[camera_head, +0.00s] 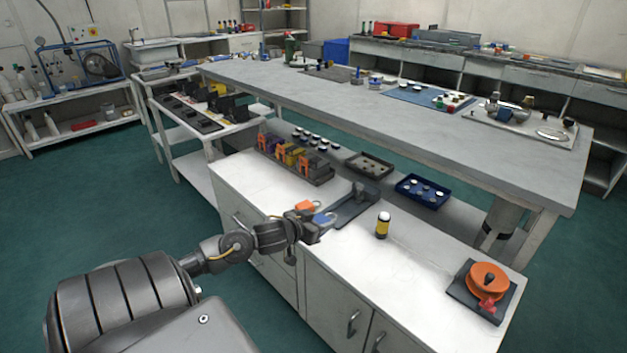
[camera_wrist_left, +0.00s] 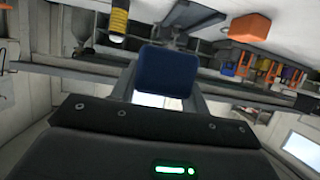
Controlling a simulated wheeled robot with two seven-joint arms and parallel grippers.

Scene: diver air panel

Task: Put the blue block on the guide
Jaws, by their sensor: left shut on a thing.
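The blue block (camera_wrist_left: 167,74) is between the jaws of my left gripper, close to the camera in the left wrist view. In the head view, the blue block (camera_head: 323,219) shows at the tip of my left gripper (camera_head: 312,230), which is shut on it by the front edge of the white cabinet. The grey guide (camera_head: 352,208), a long flat piece with an upright part at its far end, lies on the cabinet top just beyond the block. It is partly seen in the left wrist view (camera_wrist_left: 190,20). Whether block and guide touch is unclear. My right gripper is not in view.
An orange block (camera_head: 305,206) lies just behind the gripper. A yellow and black bottle (camera_head: 383,225) stands right of the guide. An orange reel (camera_head: 488,281) sits at the right end. A rack (camera_head: 318,175) and a blue tray (camera_head: 423,191) are behind.

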